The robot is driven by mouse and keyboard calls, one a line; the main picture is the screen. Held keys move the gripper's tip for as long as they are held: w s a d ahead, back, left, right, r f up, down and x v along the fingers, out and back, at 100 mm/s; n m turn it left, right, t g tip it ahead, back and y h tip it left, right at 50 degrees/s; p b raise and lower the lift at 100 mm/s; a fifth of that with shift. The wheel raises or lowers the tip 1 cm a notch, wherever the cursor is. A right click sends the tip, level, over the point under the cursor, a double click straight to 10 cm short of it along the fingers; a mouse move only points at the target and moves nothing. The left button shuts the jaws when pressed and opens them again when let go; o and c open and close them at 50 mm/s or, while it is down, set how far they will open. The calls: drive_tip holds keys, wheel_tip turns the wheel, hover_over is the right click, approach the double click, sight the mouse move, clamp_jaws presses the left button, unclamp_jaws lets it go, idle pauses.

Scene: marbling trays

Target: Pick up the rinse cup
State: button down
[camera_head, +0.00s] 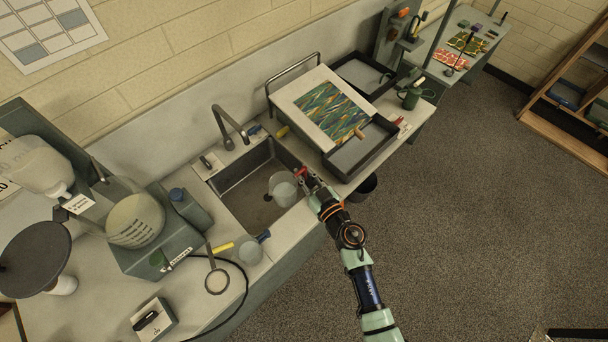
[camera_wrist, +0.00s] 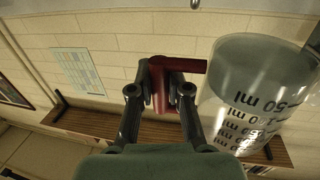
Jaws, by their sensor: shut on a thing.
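The rinse cup (camera_head: 283,188) is a clear, pale cup at the right side of the grey sink in the head view. In the wrist view the cup (camera_wrist: 252,95) fills the right side and shows dark ml markings. Its red handle (camera_wrist: 178,71) reaches from the cup to between my fingers. My gripper (camera_wrist: 160,88) is shut on this handle, with the cup beside the fingers. In the head view my gripper (camera_head: 303,175) is at the sink's right edge. I cannot tell how high the cup is above the sink floor.
The sink (camera_head: 240,200) has a tall tap (camera_head: 228,125) behind it. A board with a patterned sheet (camera_head: 296,98) and a dark tray (camera_head: 372,140) stand to the right.

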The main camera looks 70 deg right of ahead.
sight(306, 171)
drive_tip(key=shift+r+p, duration=1.05)
drive_tip(key=shift+r, duration=0.65)
